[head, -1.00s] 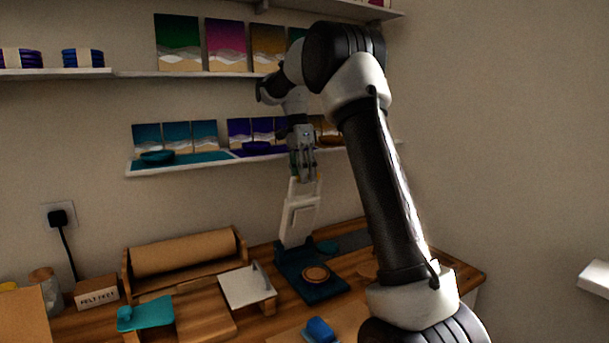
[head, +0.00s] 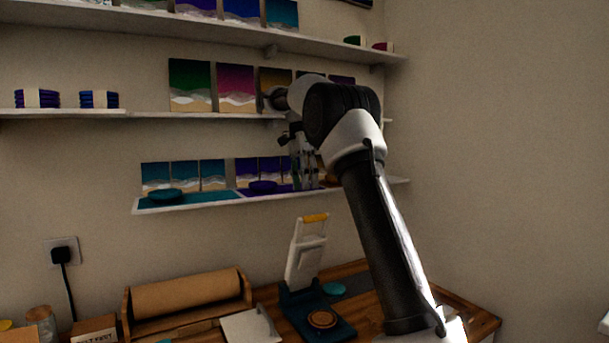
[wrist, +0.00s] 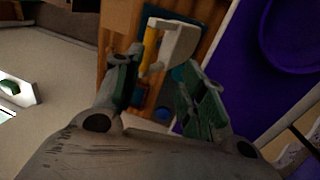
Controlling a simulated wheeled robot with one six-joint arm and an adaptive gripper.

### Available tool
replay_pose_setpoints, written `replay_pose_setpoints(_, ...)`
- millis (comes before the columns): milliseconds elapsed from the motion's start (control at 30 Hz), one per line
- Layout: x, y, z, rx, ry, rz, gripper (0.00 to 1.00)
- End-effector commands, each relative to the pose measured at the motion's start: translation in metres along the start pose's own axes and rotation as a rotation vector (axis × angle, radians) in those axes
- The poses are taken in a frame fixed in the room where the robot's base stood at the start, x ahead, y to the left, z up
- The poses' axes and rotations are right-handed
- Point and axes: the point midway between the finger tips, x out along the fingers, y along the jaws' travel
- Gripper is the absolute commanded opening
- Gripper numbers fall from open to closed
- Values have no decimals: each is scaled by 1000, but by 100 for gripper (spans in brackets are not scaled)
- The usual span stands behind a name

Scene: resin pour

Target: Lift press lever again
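The press (head: 316,320) stands on the wooden bench, with a dark base and a round wooden disc (head: 322,319) on it. Its white lever (head: 304,258) is raised, leaning slightly back, with a yellow grip (head: 315,218) at the top. My gripper (head: 306,184) is above the lever, in front of the lower shelf, apart from the grip. In the wrist view my gripper (wrist: 160,88) has its fingers spread and empty. The yellow grip (wrist: 150,45) shows beyond and between the fingers there.
The lower shelf (head: 215,199) with teal and purple trays and small pictures is close behind my gripper. A brown paper roll (head: 190,295) and a white stand (head: 248,326) are left of the press. More shelves hang above.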

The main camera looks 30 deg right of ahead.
Motion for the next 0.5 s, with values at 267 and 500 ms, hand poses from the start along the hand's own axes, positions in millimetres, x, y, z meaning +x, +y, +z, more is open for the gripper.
replay_pose_setpoints(267,-26,0,0,0,0,1,41)
replay_pose_setpoints(500,-27,0,0,0,0,2,41)
